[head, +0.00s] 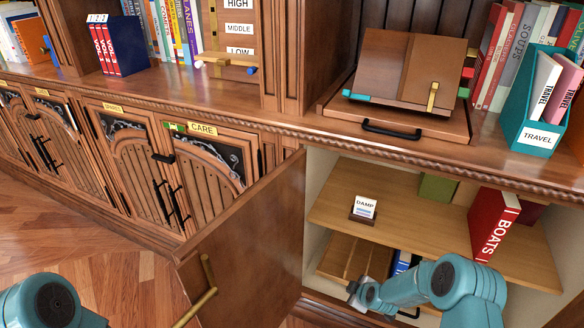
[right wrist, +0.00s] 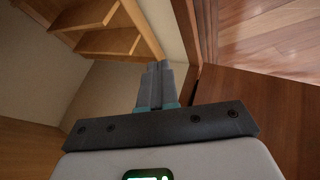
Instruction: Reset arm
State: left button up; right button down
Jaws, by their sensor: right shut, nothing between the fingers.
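My right arm reaches in from the lower right of the head view to the open cabinet (head: 312,190). My right gripper (head: 356,290) is at the cabinet's lower opening, in front of the lower wooden compartments (head: 345,257). In the right wrist view its fingers (right wrist: 154,85) are closed together with nothing between them. A pale cabinet wall lies to their left and wooden dividers (right wrist: 107,40) show above. My left arm shows only as a teal link at the lower left of the head view; its gripper is out of frame.
The open cabinet door (head: 250,235), with a brass handle (head: 207,275), stands left of my right gripper. The shelf (head: 400,208) above holds a DAMP card (head: 364,207) and a red BOATS book (head: 492,225). Wood floor (head: 100,250) is clear at left.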

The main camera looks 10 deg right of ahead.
jog(key=s+a+r+m+g+y, duration=0.25)
jog(key=s+a+m, duration=0.4)
jog(key=s, duration=0.85)
jog(key=s+a+r+m+g+y, duration=0.15)
jog(key=s+a+m+g, duration=0.4)
jog(key=s, duration=1.05)
notch_tip(320, 180, up, 29)
jog(key=a+t+h+p, duration=0.1)
jog(key=a+p, duration=0.1)
jog(key=p, duration=2.7)
jog(key=shift+a+r+m+p, duration=0.15)
jog(key=shift+a+m+p, duration=0.1)
jog(key=shift+m+p, duration=0.05)
jog(key=shift+s+a, duration=0.1)
